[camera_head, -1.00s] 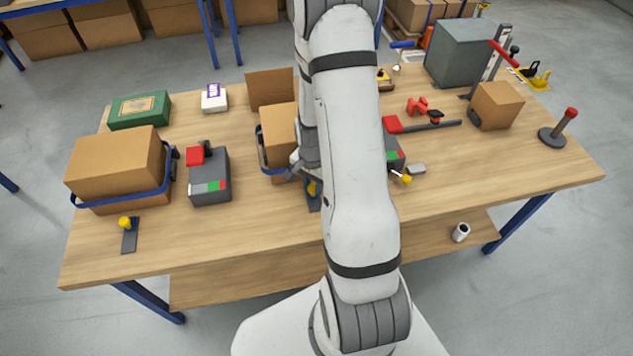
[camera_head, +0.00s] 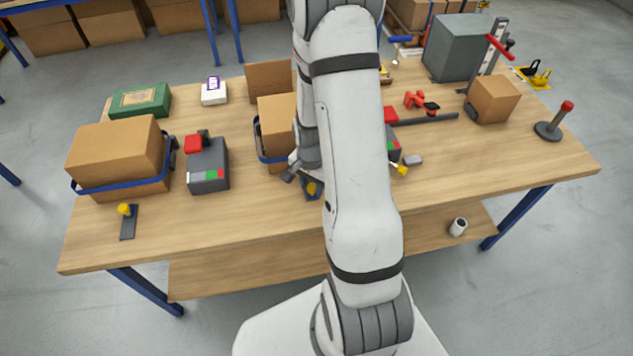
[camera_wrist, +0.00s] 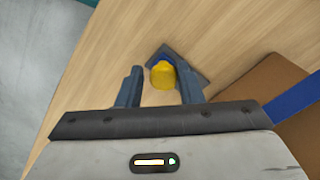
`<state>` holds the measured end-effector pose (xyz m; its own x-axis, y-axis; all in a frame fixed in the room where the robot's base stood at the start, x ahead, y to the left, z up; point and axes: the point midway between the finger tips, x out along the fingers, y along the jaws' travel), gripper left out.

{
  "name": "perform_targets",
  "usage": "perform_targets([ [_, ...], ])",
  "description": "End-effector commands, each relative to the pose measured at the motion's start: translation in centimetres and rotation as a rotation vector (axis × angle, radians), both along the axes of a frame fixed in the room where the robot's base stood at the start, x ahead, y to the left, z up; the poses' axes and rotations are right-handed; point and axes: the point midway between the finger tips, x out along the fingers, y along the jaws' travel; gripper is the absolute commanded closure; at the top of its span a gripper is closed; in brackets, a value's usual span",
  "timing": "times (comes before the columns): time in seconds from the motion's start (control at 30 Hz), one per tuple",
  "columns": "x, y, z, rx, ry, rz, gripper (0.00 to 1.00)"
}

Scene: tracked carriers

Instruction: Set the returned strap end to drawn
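A yellow knob (camera_head: 311,188) stands on a dark plate (camera_head: 313,197) on the table, in front of a cardboard box (camera_head: 275,120) with a blue strap (camera_head: 262,152). In the wrist view the knob (camera_wrist: 162,74) shows at the fingertips of my gripper (camera_wrist: 160,75), with its dark plate (camera_wrist: 185,58) beyond. The fingers are apart, one on each side of the knob, with a gap at the left finger. In the head view my gripper (camera_head: 296,170) is partly hidden by my arm. I cannot tell which part is the strap end.
To the left are a strapped box (camera_head: 115,150), a grey device with a red top (camera_head: 208,165) and another yellow knob (camera_head: 124,209). A second grey device (camera_head: 393,148) is partly behind my arm. The front table strip (camera_head: 220,240) is clear.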

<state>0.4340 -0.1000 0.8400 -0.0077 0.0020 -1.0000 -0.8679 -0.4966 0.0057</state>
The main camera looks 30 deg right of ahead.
Motion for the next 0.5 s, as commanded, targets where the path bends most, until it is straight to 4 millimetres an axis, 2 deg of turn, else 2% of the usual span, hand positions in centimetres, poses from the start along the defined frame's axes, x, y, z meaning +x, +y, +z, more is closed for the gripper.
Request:
perform_targets([
  [0.03,-0.16,-0.03,-0.06,0.001,0.004,-0.001,0.65],
  [0.2,-0.05,-0.20,-0.02,0.000,0.000,-0.005,0.52],
  [0.5,0.09,-0.38,0.33,-0.002,-0.005,-0.009,0.52],
])
